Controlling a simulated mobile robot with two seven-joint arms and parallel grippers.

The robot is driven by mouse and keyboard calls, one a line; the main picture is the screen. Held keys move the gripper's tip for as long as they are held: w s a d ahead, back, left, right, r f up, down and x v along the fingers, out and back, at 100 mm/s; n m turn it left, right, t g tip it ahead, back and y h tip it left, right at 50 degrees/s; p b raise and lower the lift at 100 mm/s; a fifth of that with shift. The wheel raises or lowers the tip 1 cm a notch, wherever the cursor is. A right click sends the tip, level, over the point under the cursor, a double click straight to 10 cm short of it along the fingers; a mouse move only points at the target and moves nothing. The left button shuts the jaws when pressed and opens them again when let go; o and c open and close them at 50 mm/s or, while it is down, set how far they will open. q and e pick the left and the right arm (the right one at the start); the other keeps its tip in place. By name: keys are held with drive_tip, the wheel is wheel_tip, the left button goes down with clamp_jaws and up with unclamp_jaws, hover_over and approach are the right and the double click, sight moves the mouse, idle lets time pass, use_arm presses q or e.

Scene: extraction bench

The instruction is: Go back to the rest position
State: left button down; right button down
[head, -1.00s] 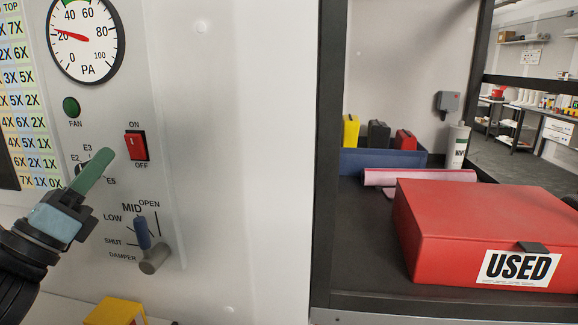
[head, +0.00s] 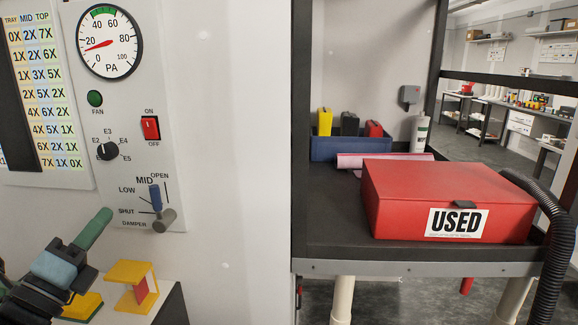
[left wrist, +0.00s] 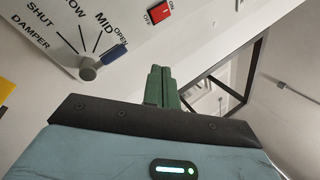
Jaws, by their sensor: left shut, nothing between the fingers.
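My left gripper (head: 94,229) is at the lower left of the head view, below the control panel (head: 150,205). Its green fingers are shut with nothing between them. In the left wrist view the fingers (left wrist: 161,88) lie together and point up toward the wall, with the panel's damper lever (left wrist: 105,58) to their left. My right gripper is not in view.
A yellow stand (head: 133,283) with a red part is close right of my left gripper. A red USED box (head: 405,190) and a blue bin (head: 335,147) sit on the dark shelf at right. The damper lever (head: 160,205) and E-knob (head: 108,150) stick out from the panel.

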use_arm(q)
drive_tip(key=s+d+f+n+g+y, duration=0.1)
drive_tip(key=s+f+n+g+y, duration=0.2)
drive_tip(key=f+n, duration=0.8)
drive_tip(key=s+d+f+n+g, duration=0.2)
drive_tip(key=s+f+n+g, duration=0.15)
drive_tip(key=f, duration=1.65)
drive_tip(key=s+d+f+n+g, duration=0.3)
drive_tip(key=s+f+n, duration=0.3)
drive_tip(key=s+f, duration=0.4)
drive_tip(key=s+d+f+n+g+p, duration=0.1)
drive_tip(key=s+d+f+n+g, duration=0.2)
drive_tip(key=s+f+n, duration=0.3)
drive_tip(key=s+d+f, duration=0.1)
drive_tip(key=s+f, duration=0.3)
drive_tip(key=s, duration=0.5)
drive_tip(key=shift+y, duration=0.4)
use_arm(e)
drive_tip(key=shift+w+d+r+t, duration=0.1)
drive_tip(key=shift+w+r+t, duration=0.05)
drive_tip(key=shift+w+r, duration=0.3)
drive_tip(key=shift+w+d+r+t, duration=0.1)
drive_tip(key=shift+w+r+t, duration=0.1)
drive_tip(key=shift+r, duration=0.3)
